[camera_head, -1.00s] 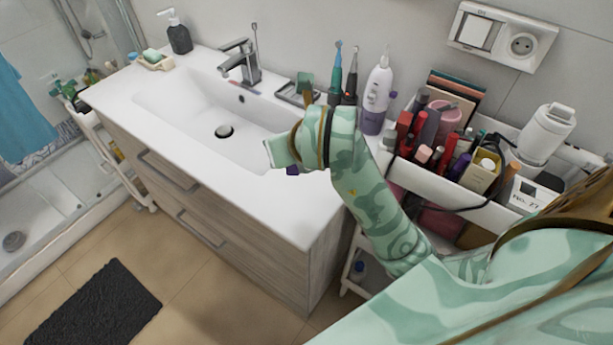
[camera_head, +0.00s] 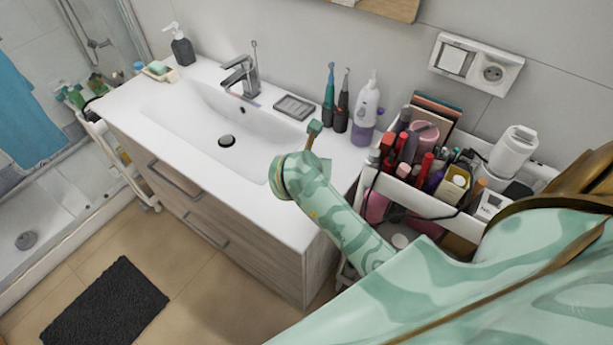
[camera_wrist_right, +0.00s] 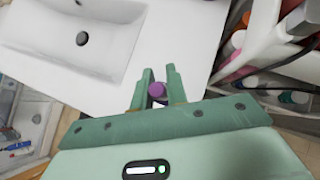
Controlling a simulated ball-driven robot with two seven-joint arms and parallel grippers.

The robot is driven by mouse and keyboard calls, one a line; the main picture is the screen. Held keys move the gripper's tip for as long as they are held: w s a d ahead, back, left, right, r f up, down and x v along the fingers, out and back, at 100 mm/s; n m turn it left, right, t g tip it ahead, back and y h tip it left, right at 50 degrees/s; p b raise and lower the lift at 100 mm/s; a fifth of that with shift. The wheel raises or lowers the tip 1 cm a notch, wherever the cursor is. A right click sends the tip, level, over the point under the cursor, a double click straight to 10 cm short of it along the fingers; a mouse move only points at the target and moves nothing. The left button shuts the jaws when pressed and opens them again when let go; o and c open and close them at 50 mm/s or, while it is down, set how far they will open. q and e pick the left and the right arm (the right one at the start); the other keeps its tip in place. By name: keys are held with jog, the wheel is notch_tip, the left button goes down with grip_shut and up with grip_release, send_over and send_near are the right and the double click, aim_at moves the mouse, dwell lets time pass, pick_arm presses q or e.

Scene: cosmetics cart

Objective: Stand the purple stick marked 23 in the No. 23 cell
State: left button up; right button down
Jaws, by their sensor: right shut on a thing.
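My right gripper (camera_head: 313,130) is at the right end of the washbasin counter, left of the cosmetics cart. In the right wrist view its fingers (camera_wrist_right: 157,92) are shut on a purple stick (camera_wrist_right: 157,89), seen end-on as a round purple tip. The number on it cannot be read, and the stick is hidden in the head view. The white cart organizer (camera_head: 428,206) is full of lipsticks and other cosmetics. The No. 23 cell cannot be picked out. My left gripper is not in view.
The counter (camera_head: 290,230) with its basin (camera_head: 190,125) fills the middle. Electric toothbrushes (camera_head: 341,105) and a purple-white bottle (camera_head: 366,110) stand between basin and organizer. A white appliance (camera_head: 513,150) stands behind the organizer. A dark cable (camera_head: 372,190) hangs over the organizer's front.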

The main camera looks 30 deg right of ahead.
jog(key=b+x, duration=0.2)
jog(key=x, duration=0.1)
jog(key=b+x, duration=0.3)
jog(key=x, duration=0.1)
jog(key=shift+a+f, duration=0.2)
jog(key=shift+f, duration=0.05)
jog(key=shift+w+d+f+b, duration=0.1)
jog(key=shift+f+b, duration=0.8)
jog(key=shift+f, duration=0.1)
jog(key=shift+w+d+f+b, duration=0.1)
jog(key=shift+f+b, duration=0.75)
jog(key=shift+f, duration=0.15)
jog(key=c, duration=1.4)
grip_release()
jog(key=shift+r, duration=0.1)
